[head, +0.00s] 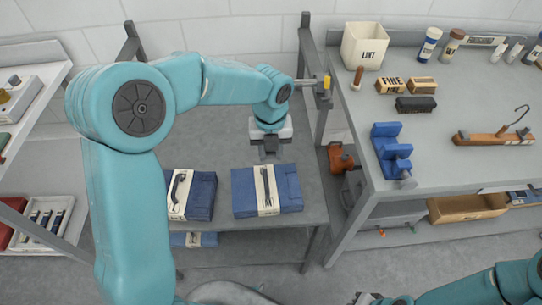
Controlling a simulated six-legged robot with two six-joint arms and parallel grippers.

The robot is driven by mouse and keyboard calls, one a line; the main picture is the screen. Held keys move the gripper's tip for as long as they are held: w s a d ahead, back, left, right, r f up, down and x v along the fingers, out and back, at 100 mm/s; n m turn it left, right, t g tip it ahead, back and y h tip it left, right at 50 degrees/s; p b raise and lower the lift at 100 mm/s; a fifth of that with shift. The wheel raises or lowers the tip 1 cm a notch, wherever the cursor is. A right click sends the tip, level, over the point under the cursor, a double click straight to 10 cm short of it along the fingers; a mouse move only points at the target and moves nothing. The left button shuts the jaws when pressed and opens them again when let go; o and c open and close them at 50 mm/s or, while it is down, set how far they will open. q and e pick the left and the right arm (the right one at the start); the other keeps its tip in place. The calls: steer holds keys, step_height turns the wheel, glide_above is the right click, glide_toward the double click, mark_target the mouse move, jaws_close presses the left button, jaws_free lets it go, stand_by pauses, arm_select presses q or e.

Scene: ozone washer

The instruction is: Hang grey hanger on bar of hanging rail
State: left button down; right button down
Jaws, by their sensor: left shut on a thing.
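My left gripper (269,151) points down in front of the hanging rail, above the low grey bench. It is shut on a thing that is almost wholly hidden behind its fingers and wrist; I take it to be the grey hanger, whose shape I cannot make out. The hanging rail has dark grey posts, one at the right (306,40) and one at the left (133,42). A short end of its bar (308,83) shows by a yellow piece right of my wrist; my arm hides the rest. My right gripper (368,299) is cut off at the bottom edge, its jaws unclear.
Two folded blue bundles with pale bands (202,195) (287,185) lie on the bench. The right table (455,105) holds a lint box (364,45), a blue stepped block (388,150), a dark brush (416,104) and a wooden hanger with a hook (494,137).

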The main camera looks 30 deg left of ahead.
arm_select(q)
steer(key=shift+w+a+r+p, duration=0.1)
steer(key=shift+w+a+p, duration=0.1)
steer(key=shift+w+a, duration=0.25)
steer(key=shift+w+a+f+p, duration=0.1)
steer(key=shift+w+a+p, duration=0.1)
steer(key=shift+w, duration=0.4)
steer(key=shift+w+a+r+p, duration=0.1)
steer(key=shift+w+a+p, duration=0.1)
steer(key=shift+w+a, duration=0.25)
steer(key=shift+w+f+b, duration=0.25)
steer(key=shift+f+b, duration=0.05)
steer(key=shift+f, duration=0.15)
steer(key=shift+f+b, duration=0.65)
steer(key=shift+f, duration=0.45)
steer(key=c, duration=0.7)
jaws_free()
steer(key=shift+c, duration=0.2)
steer(key=shift+r, duration=0.1)
step_height(320, 180, up, 16)
steer(key=shift+p, duration=0.35)
steer(key=shift+s+d, duration=0.1)
steer(key=shift+s, duration=0.1)
